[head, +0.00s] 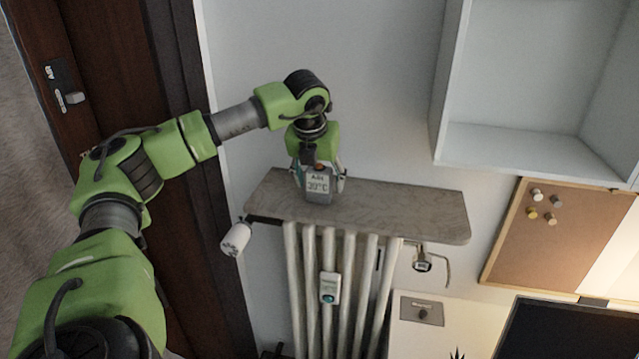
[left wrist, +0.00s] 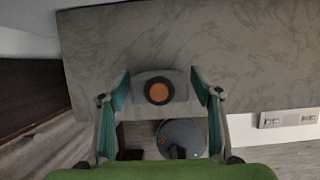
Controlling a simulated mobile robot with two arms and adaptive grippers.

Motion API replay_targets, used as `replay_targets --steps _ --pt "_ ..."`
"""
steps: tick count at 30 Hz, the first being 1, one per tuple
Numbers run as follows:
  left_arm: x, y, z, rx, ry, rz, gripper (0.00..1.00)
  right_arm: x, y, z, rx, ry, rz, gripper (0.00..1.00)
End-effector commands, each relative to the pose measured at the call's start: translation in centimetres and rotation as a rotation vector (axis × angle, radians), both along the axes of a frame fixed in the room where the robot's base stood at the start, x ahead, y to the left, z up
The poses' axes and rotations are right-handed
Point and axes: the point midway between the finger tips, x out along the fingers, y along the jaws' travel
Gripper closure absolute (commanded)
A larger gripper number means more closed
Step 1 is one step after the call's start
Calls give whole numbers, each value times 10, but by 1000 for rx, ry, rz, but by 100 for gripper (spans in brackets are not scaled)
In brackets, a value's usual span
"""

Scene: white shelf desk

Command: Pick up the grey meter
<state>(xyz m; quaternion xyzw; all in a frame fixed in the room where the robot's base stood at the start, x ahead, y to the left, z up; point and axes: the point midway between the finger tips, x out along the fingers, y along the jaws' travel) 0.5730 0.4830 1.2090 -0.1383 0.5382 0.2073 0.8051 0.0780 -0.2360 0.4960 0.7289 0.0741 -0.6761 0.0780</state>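The grey meter (head: 319,190) stands upright on the stone-look shelf (head: 410,207) above the radiator. Its display shows in the head view. My left gripper (head: 319,180) is above it, pointing down, with one finger on each side of the meter. In the left wrist view the meter (left wrist: 142,88) shows from above with an orange round part, between the two green-padded fingers of my left gripper (left wrist: 160,80). A narrow gap shows on each side, so the fingers look open around it. My right gripper is in neither view.
A white radiator (head: 350,285) with a small white device (head: 330,287) is below the shelf. A white valve knob (head: 235,238) is at its left. A white wall cabinet (head: 520,145) and a corkboard (head: 545,230) are at the right. The shelf's right half is clear.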

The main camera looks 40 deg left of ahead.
Motion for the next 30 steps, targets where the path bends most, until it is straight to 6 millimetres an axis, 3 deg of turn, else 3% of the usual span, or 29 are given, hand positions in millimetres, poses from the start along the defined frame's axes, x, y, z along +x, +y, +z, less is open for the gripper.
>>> replay_targets --steps 1,4,19,24,30 --pt "0 0 0 0 0 0 57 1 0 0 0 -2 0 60" --pt "0 0 0 0 0 0 82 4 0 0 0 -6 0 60" --pt "1 -1 10 0 -3 -2 86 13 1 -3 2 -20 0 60" --pt "0 -2 33 -1 -6 -3 86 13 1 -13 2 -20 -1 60" --pt "-31 -20 73 0 -9 -5 86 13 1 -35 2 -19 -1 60"
